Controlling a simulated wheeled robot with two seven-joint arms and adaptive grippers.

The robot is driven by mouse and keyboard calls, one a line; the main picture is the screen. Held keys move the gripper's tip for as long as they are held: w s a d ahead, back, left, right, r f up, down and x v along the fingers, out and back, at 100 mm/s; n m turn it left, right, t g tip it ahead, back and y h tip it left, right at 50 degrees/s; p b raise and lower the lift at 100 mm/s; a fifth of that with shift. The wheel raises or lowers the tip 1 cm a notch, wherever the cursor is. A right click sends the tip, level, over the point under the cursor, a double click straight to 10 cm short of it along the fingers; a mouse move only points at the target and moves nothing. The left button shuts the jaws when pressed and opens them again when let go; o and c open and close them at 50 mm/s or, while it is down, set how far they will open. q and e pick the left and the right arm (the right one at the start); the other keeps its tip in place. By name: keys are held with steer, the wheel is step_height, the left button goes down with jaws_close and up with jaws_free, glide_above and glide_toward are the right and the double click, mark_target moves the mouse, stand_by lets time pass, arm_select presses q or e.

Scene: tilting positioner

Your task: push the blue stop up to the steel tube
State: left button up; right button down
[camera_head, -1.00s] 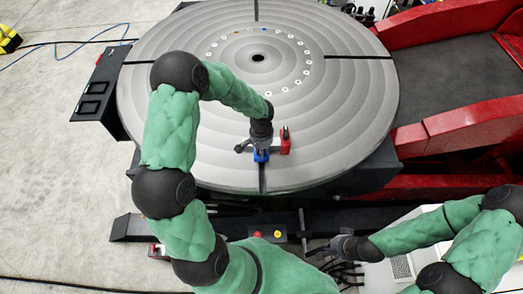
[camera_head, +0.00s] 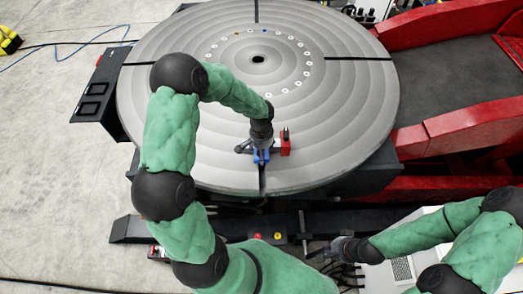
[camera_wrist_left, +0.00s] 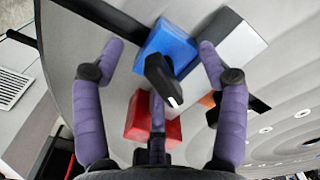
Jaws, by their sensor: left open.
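The blue stop (camera_wrist_left: 168,47) is a block on the round grey table, between my left gripper's fingers in the wrist view. The steel tube (camera_wrist_left: 238,42), a grey block with a dark side, lies right of it. My left gripper (camera_wrist_left: 156,48) is open, fingers spread around the blue stop. In the head view the blue stop (camera_head: 262,157) shows below the left gripper (camera_head: 260,147). My right gripper (camera_head: 322,252) is low, away from the table; its jaws are unclear.
The round table (camera_head: 340,110) has dark slots and a ring of holes. Red machine arms (camera_head: 450,130) stand to the right.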

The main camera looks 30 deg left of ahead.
arm_select(q)
steer(key=shift+r, duration=0.1)
stand_by(0.4)
steer(key=shift+r+p, duration=2.2)
steer(key=shift+r, duration=1.2)
